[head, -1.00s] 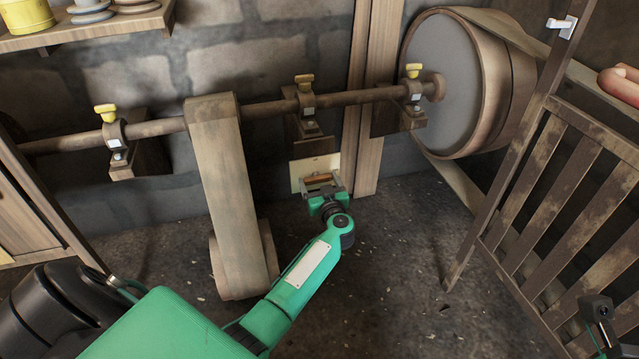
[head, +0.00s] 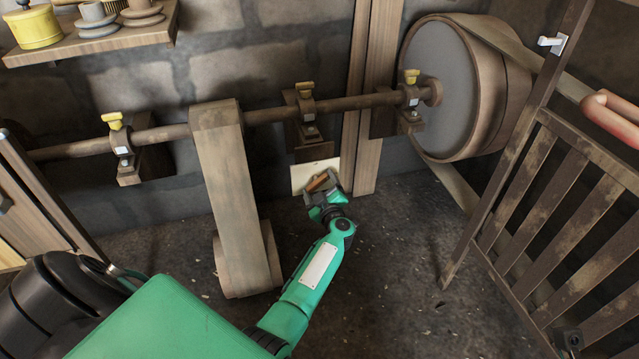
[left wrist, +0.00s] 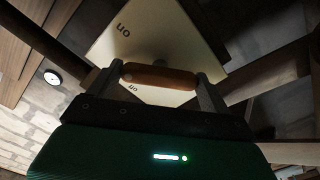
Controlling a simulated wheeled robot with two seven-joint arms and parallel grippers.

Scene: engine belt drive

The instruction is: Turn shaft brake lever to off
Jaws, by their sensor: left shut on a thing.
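The brake lever's orange-brown handle (head: 317,182) stands in front of a cream plate (head: 305,174) low on the wall, below the shaft. My left gripper (head: 325,188) is shut on this handle, which slants up to the right. In the left wrist view the handle (left wrist: 160,76) lies between the two fingers of my left gripper (left wrist: 160,84). The lever's pivot is mostly hidden. My right gripper does not show.
A shaft (head: 265,114) with yellow-topped bearings runs along the wall above. A wide belt (head: 233,190) hangs left of my left forearm, and a large drum (head: 447,88) is at the right. A slatted wooden gate (head: 545,200) stands at right. The floor between is clear.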

